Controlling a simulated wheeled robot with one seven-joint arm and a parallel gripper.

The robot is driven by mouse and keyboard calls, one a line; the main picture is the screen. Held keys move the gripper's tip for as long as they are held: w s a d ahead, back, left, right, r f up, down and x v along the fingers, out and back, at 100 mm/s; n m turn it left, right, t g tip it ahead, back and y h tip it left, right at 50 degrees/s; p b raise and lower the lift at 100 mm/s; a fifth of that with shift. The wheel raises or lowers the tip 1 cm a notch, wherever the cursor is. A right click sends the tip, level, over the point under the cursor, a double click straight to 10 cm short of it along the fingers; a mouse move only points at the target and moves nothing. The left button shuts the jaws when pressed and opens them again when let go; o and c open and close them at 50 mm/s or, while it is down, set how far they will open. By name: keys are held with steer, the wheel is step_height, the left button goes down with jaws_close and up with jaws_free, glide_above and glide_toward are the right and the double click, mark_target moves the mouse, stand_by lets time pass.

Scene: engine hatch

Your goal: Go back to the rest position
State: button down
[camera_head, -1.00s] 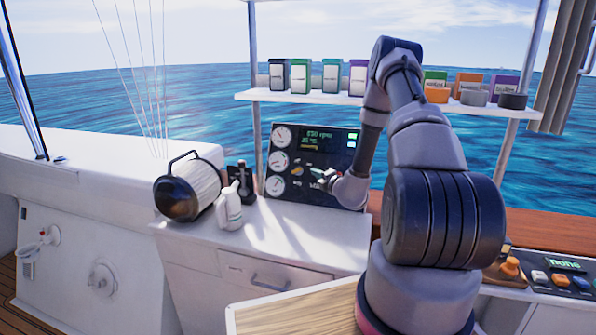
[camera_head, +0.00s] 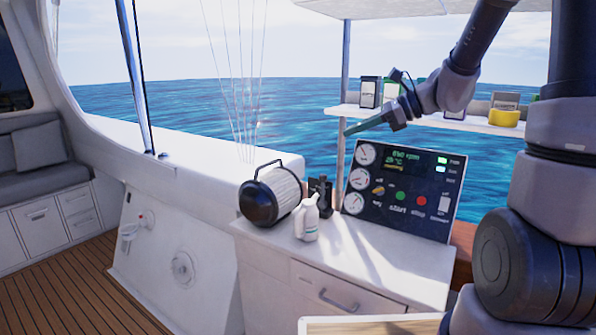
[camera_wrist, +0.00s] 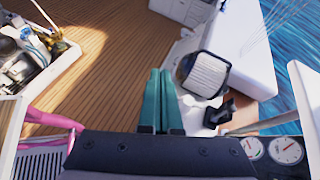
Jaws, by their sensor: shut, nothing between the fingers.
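My gripper (camera_head: 366,125) is raised in the air in front of the shelf's left end, above the engine panel (camera_head: 403,193). Its green fingers are together and empty; they also show shut in the wrist view (camera_wrist: 159,98). The panel has gauges, a lit readout, a green start button and a red stop button. My arm comes in from the right side of the head view and bends down to the gripper. No object touches the fingers.
A white and black cylinder (camera_head: 277,194), a white bottle (camera_head: 307,219) and a small black device (camera_head: 320,190) stand on the counter (camera_head: 378,265). A shelf (camera_head: 440,119) with boxes is behind my wrist. Wooden floor (camera_head: 95,270) lies open at left. An engine (camera_wrist: 28,52) shows in the wrist view.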

steer(key=s+d+r+n+t+h, duration=0.1)
steer(key=s+d+r+n+h, duration=0.2)
steer(key=s+d+n+h, duration=0.2)
steer(key=s+d+r+n+t+h, duration=0.2)
steer(key=s+d+r+n+h, duration=0.2)
steer(key=s+n, duration=0.6)
steer(key=s+d+h, duration=0.1)
steer(key=s+d, duration=0.1)
steer(key=shift+s+r+n, duration=0.15)
steer(key=shift+s+n, duration=0.15)
steer(key=shift+s, duration=0.05)
stand_by(0.8)
